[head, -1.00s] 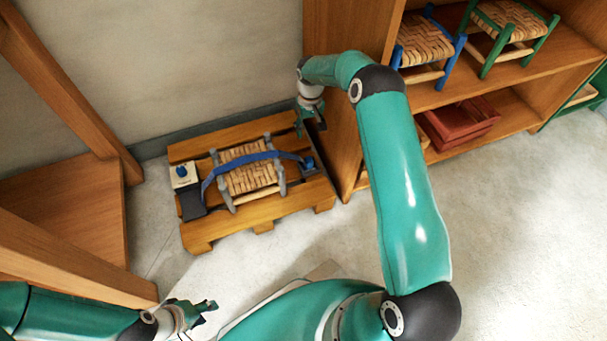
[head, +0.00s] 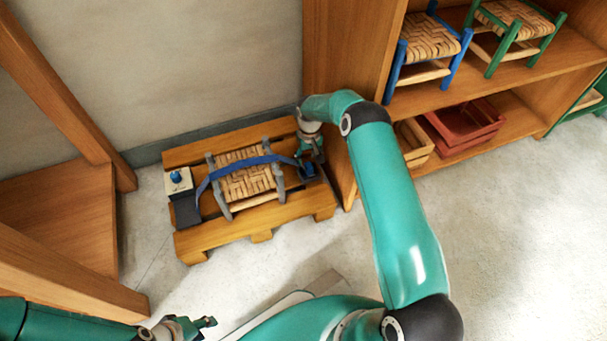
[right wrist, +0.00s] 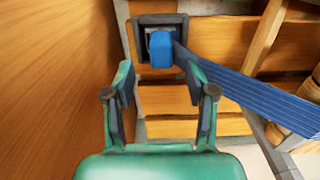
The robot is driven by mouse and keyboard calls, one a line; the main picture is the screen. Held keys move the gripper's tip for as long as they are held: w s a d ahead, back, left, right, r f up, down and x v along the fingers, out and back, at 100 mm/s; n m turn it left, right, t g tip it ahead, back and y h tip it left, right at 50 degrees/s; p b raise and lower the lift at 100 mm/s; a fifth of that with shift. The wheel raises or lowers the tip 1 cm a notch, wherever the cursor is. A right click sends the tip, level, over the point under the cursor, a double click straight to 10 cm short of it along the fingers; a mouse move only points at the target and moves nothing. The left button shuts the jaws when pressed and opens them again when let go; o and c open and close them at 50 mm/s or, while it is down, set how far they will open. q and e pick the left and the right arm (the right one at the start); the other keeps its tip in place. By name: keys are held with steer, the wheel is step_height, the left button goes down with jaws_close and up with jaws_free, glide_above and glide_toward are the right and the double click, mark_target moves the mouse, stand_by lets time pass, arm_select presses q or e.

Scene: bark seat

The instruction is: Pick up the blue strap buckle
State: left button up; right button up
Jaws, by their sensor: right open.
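The blue strap buckle (head: 309,170) sits in a dark square holder at the right end of the wooden pallet. In the right wrist view the buckle (right wrist: 161,50) is a blue block at the holder's near side, with the blue strap (right wrist: 255,98) running off to the right. My right gripper (head: 312,155) is over that end of the pallet, open and empty. In the right wrist view its fingers (right wrist: 167,88) are spread, with the buckle ahead of and between their tips. My left gripper (head: 205,325) is low at the bottom left, away from the pallet; its fingers look parted.
The strap crosses a woven seat (head: 245,183) with a grey frame on the pallet (head: 262,218). A pale block with a blue knob (head: 178,181) stands at the pallet's left end. A wooden shelf wall (head: 343,165) rises close beside my right gripper.

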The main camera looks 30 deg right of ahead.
step_height(320, 180, down, 4)
steer(key=shift+a+r+b, duration=0.1)
steer(key=shift+a+b, duration=0.05)
steer(key=shift+b, duration=0.65)
jaws_close()
